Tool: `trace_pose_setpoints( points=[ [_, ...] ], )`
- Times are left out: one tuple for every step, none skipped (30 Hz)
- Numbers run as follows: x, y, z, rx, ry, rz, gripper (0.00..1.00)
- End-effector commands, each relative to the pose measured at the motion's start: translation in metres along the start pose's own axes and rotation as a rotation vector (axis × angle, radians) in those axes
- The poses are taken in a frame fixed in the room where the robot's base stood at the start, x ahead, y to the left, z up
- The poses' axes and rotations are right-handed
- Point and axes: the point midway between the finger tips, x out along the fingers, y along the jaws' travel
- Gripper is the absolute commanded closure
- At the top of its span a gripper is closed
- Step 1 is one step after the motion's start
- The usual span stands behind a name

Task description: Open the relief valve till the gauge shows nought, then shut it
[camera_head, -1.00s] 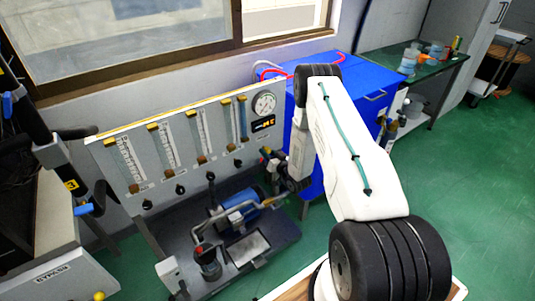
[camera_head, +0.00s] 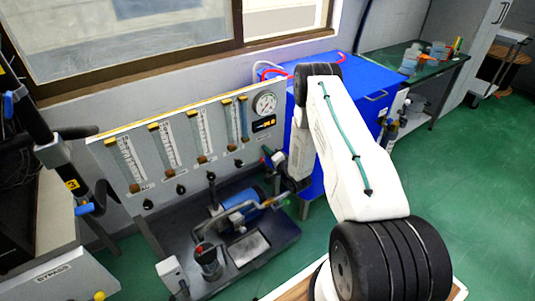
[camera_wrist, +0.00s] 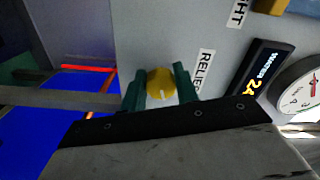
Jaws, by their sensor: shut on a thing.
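The relief valve's yellow round knob (camera_wrist: 161,84) has a pale mark on its face. It sits beside a label partly reading RELIEF (camera_wrist: 203,70) in the wrist view. My gripper (camera_wrist: 160,88) has its green fingers on either side of the knob and is shut on it. The gauge (camera_wrist: 300,92) is cut off at the right edge; a red needle shows, but I cannot read its value surely. In the head view the gauge (camera_head: 265,104) is at the panel's upper right, its needle too small to read. There the knob is hidden by my wrist.
The grey panel (camera_head: 150,188) carries several flow tubes and black knobs. A pump rig (camera_head: 235,212) stands below it. A blue cabinet (camera_head: 352,75) is close behind my arm. Green floor (camera_head: 470,200) is clear on the right.

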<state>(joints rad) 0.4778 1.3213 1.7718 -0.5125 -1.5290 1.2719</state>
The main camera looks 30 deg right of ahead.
Motion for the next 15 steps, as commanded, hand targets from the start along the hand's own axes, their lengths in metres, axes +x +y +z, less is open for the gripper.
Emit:
trace_pose_setpoints(
  points=[
    [-0.0011, 0.0009, -0.0001, 0.038, 0.001, 0.003, 0.93],
    [-0.0011, 0.0008, -0.0001, 0.062, 0.001, 0.003, 0.93],
    [-0.0011, 0.0007, -0.0001, 0.093, 0.001, 0.003, 0.93],
    [-0.0011, 0.0006, -0.0001, 0.114, 0.001, 0.003, 0.93],
    [-0.0011, 0.0005, -0.0001, 0.136, 0.001, 0.003, 0.93],
    [-0.0012, 0.0004, -0.0001, 0.162, 0.001, 0.003, 0.93],
    [-0.0012, 0.0003, -0.0002, 0.18, 0.001, 0.003, 0.93],
    [-0.0012, 0.0003, -0.0002, 0.198, 0.001, 0.003, 0.93],
    [-0.0012, 0.0002, -0.0002, 0.22, 0.001, 0.003, 0.93],
    [-0.0012, 0.0002, -0.0002, 0.234, 0.001, 0.004, 0.93],
    [-0.0012, 0.0001, -0.0002, 0.249, 0.001, 0.004, 0.93],
    [-0.0013, 0.0001, -0.0002, 0.265, 0.002, 0.004, 0.93],
    [-0.0013, 0.0, -0.0003, 0.277, 0.002, 0.004, 0.93],
    [-0.0013, 0.0, -0.0003, 0.287, 0.002, 0.004, 0.93],
    [-0.0013, -0.0001, -0.0003, 0.299, 0.002, 0.004, 0.93]
  ],
)
